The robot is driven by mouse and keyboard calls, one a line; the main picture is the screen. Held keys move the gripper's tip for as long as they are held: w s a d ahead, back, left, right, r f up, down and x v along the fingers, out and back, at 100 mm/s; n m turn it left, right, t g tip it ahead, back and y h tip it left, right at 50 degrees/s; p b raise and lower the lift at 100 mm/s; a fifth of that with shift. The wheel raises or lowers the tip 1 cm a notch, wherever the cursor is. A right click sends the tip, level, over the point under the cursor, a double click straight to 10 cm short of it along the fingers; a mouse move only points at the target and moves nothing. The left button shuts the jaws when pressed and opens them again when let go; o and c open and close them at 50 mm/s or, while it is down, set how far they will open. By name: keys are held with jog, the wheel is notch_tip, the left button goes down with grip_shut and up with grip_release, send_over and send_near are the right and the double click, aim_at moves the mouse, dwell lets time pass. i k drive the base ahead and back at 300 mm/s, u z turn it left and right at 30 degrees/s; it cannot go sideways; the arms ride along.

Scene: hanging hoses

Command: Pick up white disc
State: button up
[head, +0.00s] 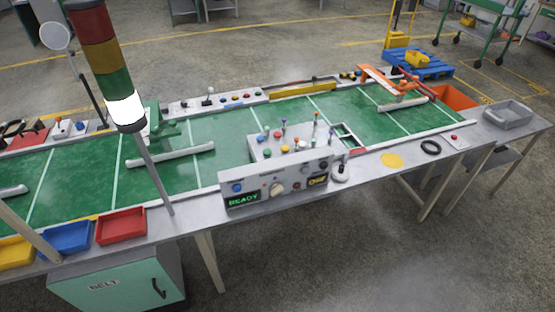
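A small round white piece (340,177) stands on the grey table edge, just right of the control box; a darker knob-like part rises from it. I cannot tell for sure that it is the white disc. A flat yellow disc (392,160) lies on the table further right. My gripper is not in view.
The control box (280,182) with knobs and a READY display stands at the front edge. A black ring (431,147) and a grey tray (508,115) lie to the right. The signal tower (107,60) rises at the left. Red (121,226) and blue (66,238) bins line the front.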

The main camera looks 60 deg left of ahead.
aim_at(341, 175)
jog(key=u, duration=2.1)
jog(key=i, duration=1)
jog(key=u, duration=0.05)
